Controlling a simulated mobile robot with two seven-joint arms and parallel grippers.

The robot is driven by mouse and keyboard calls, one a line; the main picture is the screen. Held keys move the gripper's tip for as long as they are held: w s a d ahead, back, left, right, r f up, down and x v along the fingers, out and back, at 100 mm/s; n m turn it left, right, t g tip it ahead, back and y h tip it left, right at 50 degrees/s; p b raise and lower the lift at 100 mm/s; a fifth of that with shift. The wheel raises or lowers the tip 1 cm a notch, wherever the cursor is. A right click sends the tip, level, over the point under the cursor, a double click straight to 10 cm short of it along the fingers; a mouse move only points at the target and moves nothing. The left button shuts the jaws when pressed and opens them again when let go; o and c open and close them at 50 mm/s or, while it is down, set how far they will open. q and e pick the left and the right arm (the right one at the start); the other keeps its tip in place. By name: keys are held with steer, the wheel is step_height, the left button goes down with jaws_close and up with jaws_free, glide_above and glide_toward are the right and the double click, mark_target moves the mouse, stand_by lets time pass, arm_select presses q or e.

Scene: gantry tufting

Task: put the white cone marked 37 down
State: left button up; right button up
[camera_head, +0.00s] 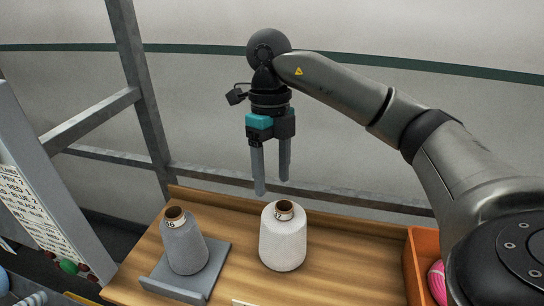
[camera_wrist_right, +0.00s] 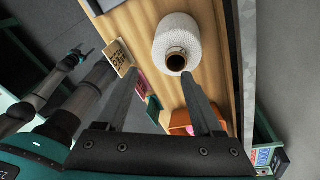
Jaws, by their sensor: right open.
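The white cone (camera_head: 283,243) stands upright on the wooden table, with a brown core at its top and a small tag whose number I cannot read surely. My right gripper (camera_head: 272,186) is open and empty, pointing down just above the cone, apart from it. In the right wrist view the white cone (camera_wrist_right: 180,32) shows beyond the fingertips of my right gripper (camera_wrist_right: 162,74), nothing between them. At the left of that view is my left gripper (camera_wrist_right: 76,58), too small to tell its jaws.
A grey cone (camera_head: 184,248) stands on a grey holder (camera_head: 217,268) to the left on the wooden table (camera_head: 345,262). An orange bin (camera_head: 416,262) with a pink ball of yarn (camera_head: 437,280) is at the right. A sign panel (camera_head: 30,207) stands at far left.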

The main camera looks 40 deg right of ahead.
steer(key=shift+w+d+r+p, duration=0.1)
steer(key=shift+r+p, duration=0.1)
steer(key=shift+r, duration=0.5)
steer(key=shift+w+d+r+p, duration=0.1)
steer(key=shift+r+p, duration=0.05)
steer(key=shift+r, duration=0.55)
